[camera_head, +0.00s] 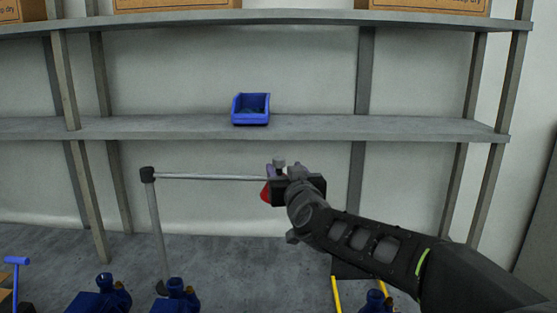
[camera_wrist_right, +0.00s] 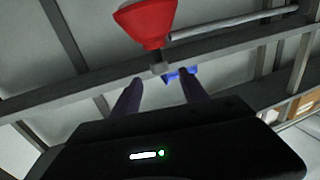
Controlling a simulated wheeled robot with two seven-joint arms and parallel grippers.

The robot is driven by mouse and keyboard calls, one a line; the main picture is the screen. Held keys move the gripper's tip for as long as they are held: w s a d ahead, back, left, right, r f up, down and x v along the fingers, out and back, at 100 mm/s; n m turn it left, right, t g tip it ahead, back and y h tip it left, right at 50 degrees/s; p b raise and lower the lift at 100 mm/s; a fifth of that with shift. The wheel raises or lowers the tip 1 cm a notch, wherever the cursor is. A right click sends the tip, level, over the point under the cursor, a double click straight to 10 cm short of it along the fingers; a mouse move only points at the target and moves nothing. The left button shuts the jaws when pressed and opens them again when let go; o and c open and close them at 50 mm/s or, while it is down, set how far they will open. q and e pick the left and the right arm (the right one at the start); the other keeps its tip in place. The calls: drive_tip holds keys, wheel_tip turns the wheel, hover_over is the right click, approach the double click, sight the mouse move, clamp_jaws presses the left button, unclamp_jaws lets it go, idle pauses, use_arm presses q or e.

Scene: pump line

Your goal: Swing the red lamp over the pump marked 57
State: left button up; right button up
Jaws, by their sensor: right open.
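The red lamp (camera_head: 265,193) hangs at the right end of a grey horizontal arm (camera_head: 210,177) on an upright post (camera_head: 157,225). My right gripper (camera_head: 276,180) is in front of it and hides most of it. In the right wrist view the red lamp (camera_wrist_right: 147,22) shows as a red cone with a small grey knob (camera_wrist_right: 159,69). My open right fingers (camera_wrist_right: 160,84) point at this knob, one to each side; I cannot tell whether they touch it. Blue pumps (camera_head: 178,296) stand at the bottom edge, another pump (camera_head: 375,301) to the right. No pump number is readable. My left gripper is not in view.
A grey shelf rack spans the back, with a blue bin (camera_head: 251,109) on its middle shelf (camera_head: 400,128) and cardboard boxes (camera_head: 178,4) on top. Yellow rails (camera_head: 337,295) flank the right pump. A blue T-handle (camera_head: 16,262) stands at lower left.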

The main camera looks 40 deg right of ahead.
sight(280, 162)
drive_tip(key=p+x, duration=0.1)
drive_tip(key=x, duration=0.6)
drive_tip(key=shift+w, duration=0.2)
drive_tip(key=shift+c, duration=0.4)
clamp_jaws()
idle(0.8)
